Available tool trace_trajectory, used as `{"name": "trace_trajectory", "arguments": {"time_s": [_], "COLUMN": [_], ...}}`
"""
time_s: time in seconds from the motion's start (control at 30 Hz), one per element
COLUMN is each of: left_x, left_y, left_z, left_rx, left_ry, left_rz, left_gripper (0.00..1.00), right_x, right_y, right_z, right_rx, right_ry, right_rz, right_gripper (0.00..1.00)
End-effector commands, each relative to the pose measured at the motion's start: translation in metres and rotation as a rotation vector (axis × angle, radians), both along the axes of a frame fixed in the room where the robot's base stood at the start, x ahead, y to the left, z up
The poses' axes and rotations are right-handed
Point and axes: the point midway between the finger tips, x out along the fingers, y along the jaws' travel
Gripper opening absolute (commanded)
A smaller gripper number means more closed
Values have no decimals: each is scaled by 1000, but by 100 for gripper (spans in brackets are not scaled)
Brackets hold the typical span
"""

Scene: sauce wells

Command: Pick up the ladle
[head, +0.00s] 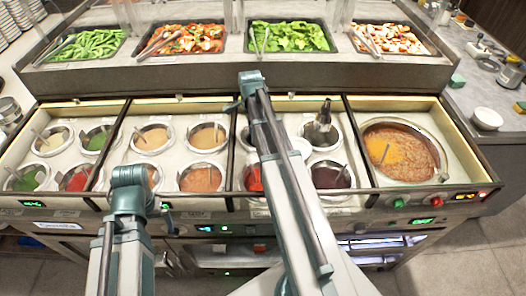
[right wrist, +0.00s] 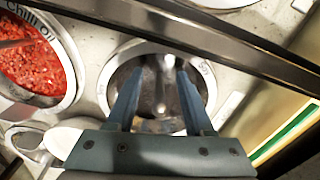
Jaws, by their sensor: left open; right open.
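In the right wrist view, my right gripper (right wrist: 158,85) is open over a round steel well (right wrist: 112,80). A shiny metal ladle (right wrist: 160,98) stands in that well, between the two blue-grey fingers. I cannot tell whether they touch it. The ladle's bowl is hidden. In the head view, my right arm covers this gripper and most of the well. My left gripper (head: 132,198) is at the front of the counter in the head view, beside the front wells. Its fingers are hard to make out.
A red chilli oil well (right wrist: 38,62) lies beside the well, and a dark divider bar (right wrist: 215,38) crosses above. A dark bottle-shaped thing (head: 323,115) stands in another well. A large soup pot (head: 405,152) is at the right. Salad trays (head: 290,36) line the back.

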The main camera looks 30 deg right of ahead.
Motion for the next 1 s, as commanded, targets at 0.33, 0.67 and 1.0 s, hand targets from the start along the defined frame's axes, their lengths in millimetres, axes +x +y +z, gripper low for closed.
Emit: {"name": "trace_trajectory", "arguments": {"time_s": [0.33, 0.67, 1.0], "left_x": [0, 0, 0], "left_y": [0, 0, 0], "left_z": [1, 1, 8], "left_rx": [0, 0, 0], "left_ry": [0, 0, 0], "left_rz": [0, 0, 0], "left_gripper": [100, 100, 100], "right_x": [0, 0, 0], "right_y": [0, 0, 0], "right_z": [1, 1, 7], "right_rx": [0, 0, 0], "right_ry": [0, 0, 0], "right_rz": [0, 0, 0], "right_gripper": [19, 0, 0]}}
